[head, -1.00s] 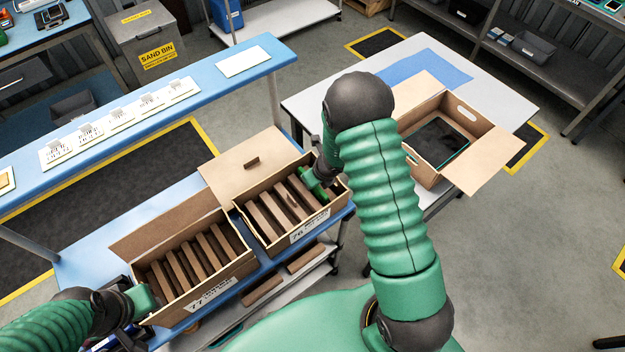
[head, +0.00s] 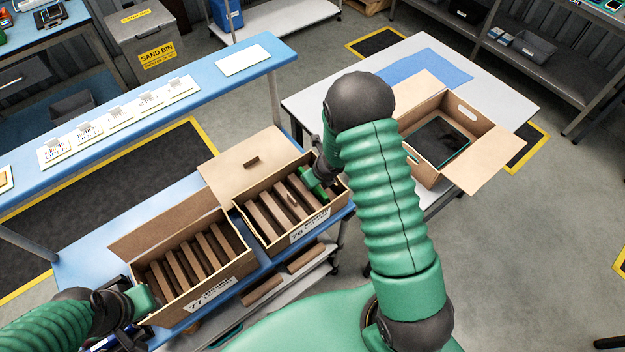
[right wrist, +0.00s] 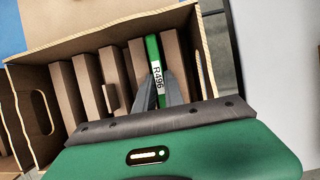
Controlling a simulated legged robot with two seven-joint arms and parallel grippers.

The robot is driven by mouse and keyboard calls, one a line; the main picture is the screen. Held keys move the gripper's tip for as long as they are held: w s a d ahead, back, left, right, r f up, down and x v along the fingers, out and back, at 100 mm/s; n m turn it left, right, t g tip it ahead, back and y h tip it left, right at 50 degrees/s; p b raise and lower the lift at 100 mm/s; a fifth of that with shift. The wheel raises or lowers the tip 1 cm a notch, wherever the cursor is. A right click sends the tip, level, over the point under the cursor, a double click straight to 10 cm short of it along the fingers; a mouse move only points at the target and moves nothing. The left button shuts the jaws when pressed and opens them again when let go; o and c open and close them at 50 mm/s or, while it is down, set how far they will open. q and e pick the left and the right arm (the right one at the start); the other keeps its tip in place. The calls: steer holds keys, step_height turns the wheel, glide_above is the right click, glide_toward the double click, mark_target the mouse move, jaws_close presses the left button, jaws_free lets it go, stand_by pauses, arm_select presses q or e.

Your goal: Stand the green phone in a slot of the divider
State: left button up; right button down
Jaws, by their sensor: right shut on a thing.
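The green phone (right wrist: 152,52), with a white R496 label, stands on edge between two brown slats at the right end of the divider (right wrist: 86,82) in the right wrist view. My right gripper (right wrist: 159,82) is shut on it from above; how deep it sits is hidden. In the head view the right gripper (head: 314,182) is over the right end of carton 76 (head: 310,229), whose divider (head: 262,219) has several slats. My left gripper (head: 140,300) is at the front left corner of carton 77 (head: 210,292); its fingers are not clear.
Carton 77 also holds a slatted divider (head: 186,270). An open carton (head: 482,150) with a dark bottom stands on the white table (head: 320,98) at the right. A raised blue shelf (head: 215,85) with cards runs behind the cartons. My right arm hides part of the view.

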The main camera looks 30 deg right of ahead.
steer(key=c, duration=1.3)
jaws_free()
steer(key=shift+c, duration=0.2)
steer(key=p+v, duration=0.6)
steer(key=v, duration=1)
steer(key=shift+r, duration=0.4)
step_height(320, 180, up, 7)
steer(key=p, duration=0.7)
